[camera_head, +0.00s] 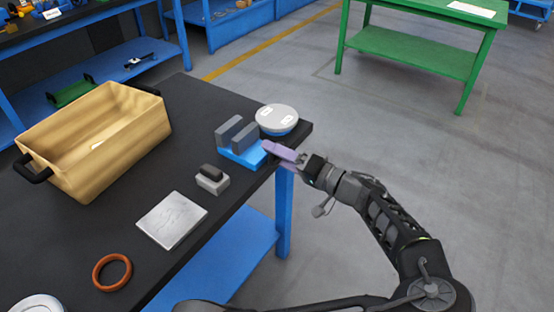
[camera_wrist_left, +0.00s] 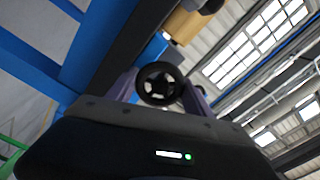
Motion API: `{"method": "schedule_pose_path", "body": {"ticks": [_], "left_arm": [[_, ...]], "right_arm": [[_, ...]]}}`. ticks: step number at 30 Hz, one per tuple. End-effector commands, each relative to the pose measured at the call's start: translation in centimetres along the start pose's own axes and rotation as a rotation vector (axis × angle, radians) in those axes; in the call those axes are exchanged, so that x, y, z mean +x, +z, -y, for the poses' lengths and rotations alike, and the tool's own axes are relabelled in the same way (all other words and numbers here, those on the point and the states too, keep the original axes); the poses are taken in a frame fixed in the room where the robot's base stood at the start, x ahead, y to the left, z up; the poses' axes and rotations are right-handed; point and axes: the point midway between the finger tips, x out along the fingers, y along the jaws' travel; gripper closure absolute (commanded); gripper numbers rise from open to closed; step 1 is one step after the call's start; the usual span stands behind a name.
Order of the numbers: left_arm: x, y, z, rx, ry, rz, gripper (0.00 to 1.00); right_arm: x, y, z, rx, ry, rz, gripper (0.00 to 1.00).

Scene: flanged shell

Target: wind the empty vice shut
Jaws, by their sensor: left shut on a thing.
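The vice (camera_head: 243,156) has a blue base and two upright grey jaws, and stands near the table's right edge. A gap shows between the jaws, with nothing seen in it. My left gripper (camera_head: 272,153), with purple fingers, is at the vice's right end, by the table edge. In the left wrist view, a black spoked handwheel (camera_wrist_left: 160,83) sits between the fingers, and the gripper is shut on it. In the head view the fingers hide the wheel. My right gripper is not in view.
A round grey-and-blue device (camera_head: 278,118) stands close behind the vice. A small grey block with a dark top (camera_head: 212,180), a metal plate (camera_head: 172,220), an orange ring (camera_head: 112,271) and a large tan bin (camera_head: 98,140) are on the black table (camera_head: 205,100).

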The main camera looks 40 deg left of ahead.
Motion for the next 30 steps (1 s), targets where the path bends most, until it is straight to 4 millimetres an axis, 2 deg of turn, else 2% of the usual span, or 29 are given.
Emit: {"method": "schedule_pose_path", "body": {"ticks": [1,17,30], "left_arm": [[0.0,0.2,-0.5,-0.043,0.001,-0.001,0.81],[0.0,0.2,-0.6,-0.547,0.001,-0.001,0.81],[0.0,0.3,-0.7,-0.965,0.002,0.000,0.81]], "right_arm": [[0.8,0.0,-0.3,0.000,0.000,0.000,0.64],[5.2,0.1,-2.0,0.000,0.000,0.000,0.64],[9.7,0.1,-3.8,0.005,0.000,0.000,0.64]]}}
